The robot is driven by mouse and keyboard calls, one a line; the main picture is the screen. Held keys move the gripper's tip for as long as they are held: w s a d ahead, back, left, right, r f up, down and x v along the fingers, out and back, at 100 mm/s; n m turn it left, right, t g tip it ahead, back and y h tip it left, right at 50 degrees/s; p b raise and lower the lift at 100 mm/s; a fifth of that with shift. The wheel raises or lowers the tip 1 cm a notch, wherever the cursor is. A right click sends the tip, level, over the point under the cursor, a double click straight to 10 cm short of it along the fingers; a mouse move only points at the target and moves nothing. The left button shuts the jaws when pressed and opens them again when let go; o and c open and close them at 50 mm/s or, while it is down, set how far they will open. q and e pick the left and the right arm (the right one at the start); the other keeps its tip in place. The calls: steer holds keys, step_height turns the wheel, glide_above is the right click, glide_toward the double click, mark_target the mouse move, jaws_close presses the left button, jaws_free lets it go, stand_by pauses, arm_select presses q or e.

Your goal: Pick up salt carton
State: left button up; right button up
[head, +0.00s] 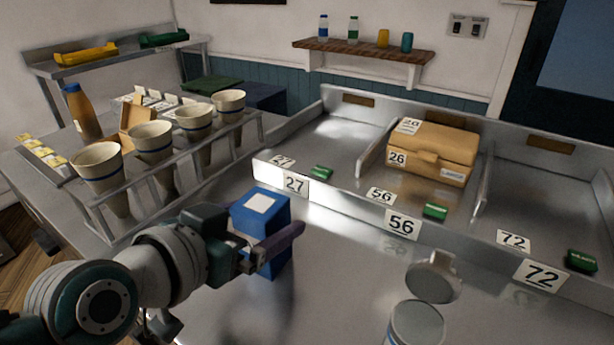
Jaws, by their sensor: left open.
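A blue carton (262,206) with a white patch on top, apparently the salt carton, stands on the metal counter left of centre in the head view. My left gripper (268,238) is at the carton with its jaws open. One dark purplish finger crosses in front of the carton's near side and hides part of it. My right gripper is not in view.
A rack of striped cones (152,141) and an orange-brown bottle (82,112) stand at left. Numbered metal bays behind hold a cardboard box (432,150) and small green packets (435,211). A grey cylinder (415,325) with a tilted disc is at front right. The counter between is clear.

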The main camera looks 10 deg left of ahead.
arm_select(q)
steer(key=shift+w+d+f, duration=0.1)
steer(key=shift+w, duration=0.15)
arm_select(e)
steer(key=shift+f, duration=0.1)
arm_select(q)
steer(key=shift+c, duration=0.2)
steer(key=c, duration=1.4)
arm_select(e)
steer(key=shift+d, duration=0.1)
arm_select(q)
steer(key=shift+c, duration=0.2)
steer(key=shift+r, duration=0.2)
step_height(320, 180, up, 9)
steer(key=p, duration=0.3)
steer(key=shift+f, duration=0.2)
step_height(320, 180, up, 11)
steer(key=p, duration=0.2)
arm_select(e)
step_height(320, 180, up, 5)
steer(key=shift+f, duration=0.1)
